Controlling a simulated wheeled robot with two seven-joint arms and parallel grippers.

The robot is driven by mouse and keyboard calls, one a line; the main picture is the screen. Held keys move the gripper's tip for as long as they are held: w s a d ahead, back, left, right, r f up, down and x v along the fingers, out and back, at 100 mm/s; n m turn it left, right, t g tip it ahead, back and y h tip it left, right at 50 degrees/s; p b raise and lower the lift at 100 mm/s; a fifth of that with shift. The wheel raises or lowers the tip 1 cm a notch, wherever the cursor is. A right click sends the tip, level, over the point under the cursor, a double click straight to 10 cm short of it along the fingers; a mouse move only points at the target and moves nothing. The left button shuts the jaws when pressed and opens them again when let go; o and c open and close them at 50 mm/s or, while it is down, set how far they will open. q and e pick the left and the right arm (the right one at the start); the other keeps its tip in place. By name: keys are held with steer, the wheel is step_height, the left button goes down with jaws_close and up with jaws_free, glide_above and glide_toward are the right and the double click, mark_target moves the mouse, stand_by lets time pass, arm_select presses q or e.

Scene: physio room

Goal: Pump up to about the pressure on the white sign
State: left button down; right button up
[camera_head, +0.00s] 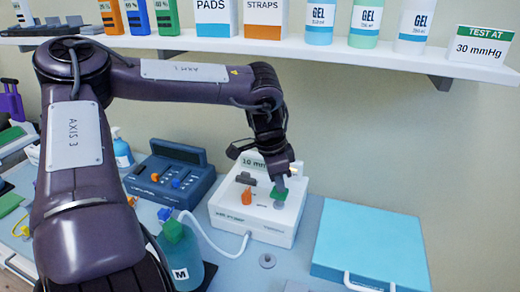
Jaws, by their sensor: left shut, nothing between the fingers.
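The white sign (480,47) stands on the shelf at the far right and reads TEST AT 30 mmHg. A white pump unit (258,222) stands on the table. Its display (249,162) seems to read 10 mmHg, partly hidden by my wrist. An orange control (247,196) and a green control (277,196) are on its sloped face. My left gripper (281,185) is shut and empty, pointing down with its tips at the green control. I cannot tell whether they press it. A pale tube (212,238) links the unit to a teal bottle-like object marked M (188,270). My right gripper is not in view.
A dark blue control box (170,172) stands left of the pump unit. A light blue case (370,245) lies to its right. A small grey knob-like piece (267,261) is in front. Bottles and boxes line the shelf (330,52) above.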

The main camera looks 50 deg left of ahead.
arm_select(q)
steer(key=shift+s+f+b, duration=0.1)
steer(key=shift+f+b, duration=1.1)
steer(key=shift+f, duration=0.45)
steer(key=shift+r+p, duration=1.75)
steer(key=shift+r, duration=0.7)
steer(key=shift+f+b, duration=1.75)
steer(key=shift+f, duration=0.45)
steer(key=shift+r, duration=0.15)
steer(key=shift+r+p, duration=1.5)
steer(key=shift+r, duration=0.55)
steer(key=shift+r+p, duration=1.85)
steer(key=shift+r, duration=0.7)
